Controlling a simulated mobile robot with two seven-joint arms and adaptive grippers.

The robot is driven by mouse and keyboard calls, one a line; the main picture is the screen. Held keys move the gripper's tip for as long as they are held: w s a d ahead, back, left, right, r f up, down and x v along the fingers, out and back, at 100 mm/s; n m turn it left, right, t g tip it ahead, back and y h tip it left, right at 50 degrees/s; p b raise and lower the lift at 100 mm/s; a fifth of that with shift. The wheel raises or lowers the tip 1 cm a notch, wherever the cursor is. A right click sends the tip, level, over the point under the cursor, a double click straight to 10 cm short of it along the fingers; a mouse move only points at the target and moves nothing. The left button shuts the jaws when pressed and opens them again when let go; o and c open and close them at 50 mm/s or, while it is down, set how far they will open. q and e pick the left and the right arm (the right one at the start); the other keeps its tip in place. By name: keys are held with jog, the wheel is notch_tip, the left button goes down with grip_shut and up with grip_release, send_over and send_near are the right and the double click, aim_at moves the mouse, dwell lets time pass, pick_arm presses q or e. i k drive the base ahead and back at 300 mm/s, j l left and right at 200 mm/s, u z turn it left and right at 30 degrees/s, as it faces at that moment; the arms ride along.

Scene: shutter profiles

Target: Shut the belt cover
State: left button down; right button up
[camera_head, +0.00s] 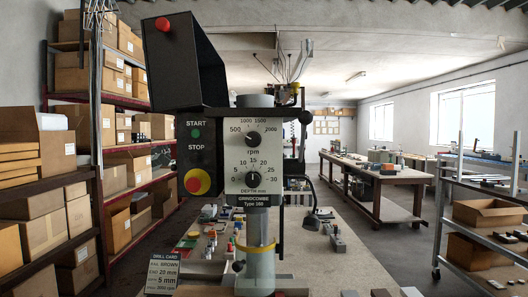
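The belt cover (172,68) is a dark box with a red knob (162,24). It stands raised and tilted at the upper left of the drill press, above the dark top plate (270,114), so it is open. The drill press head (250,155) has two dials, a green START button and a red-yellow STOP button. A round black knob (305,117) sits at the plate's right end. A grey cylinder (261,101) shows on top of the head. The cover's hinge cannot be made out clearly. Neither of my grippers is clearly visible.
A bench (340,262) with several small parts lies around the drill press. A drill card (164,273) stands at its front left. Shelves with cardboard boxes (45,225) are on the left, and a metal rack (480,212) is on the right. A long wooden table (385,178) stands behind.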

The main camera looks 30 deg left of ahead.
aim_at(185, 72)
jog(key=j+u, duration=0.1)
jog(key=u, duration=1.25)
jog(key=j+z, duration=0.1)
jog(key=z, duration=0.4)
jog(key=i+j+z, duration=0.1)
jog(key=z, duration=0.4)
jog(key=j+z, duration=0.15)
jog(key=z, duration=0.35)
jog(key=j+z, duration=0.2)
jog(key=j, duration=0.2)
jog(key=j+z, duration=0.15)
jog(key=j, duration=0.25)
jog(key=k+j+z, duration=0.2)
jog(key=j, duration=0.2)
jog(key=j+z, duration=0.15)
jog(key=j, duration=0.25)
jog(key=k+j+z, duration=0.2)
jog(key=j, duration=0.15)
jog(key=j+z, duration=0.15)
jog(key=j, duration=0.25)
jog(key=k+j+z, duration=0.2)
jog(key=j, duration=0.15)
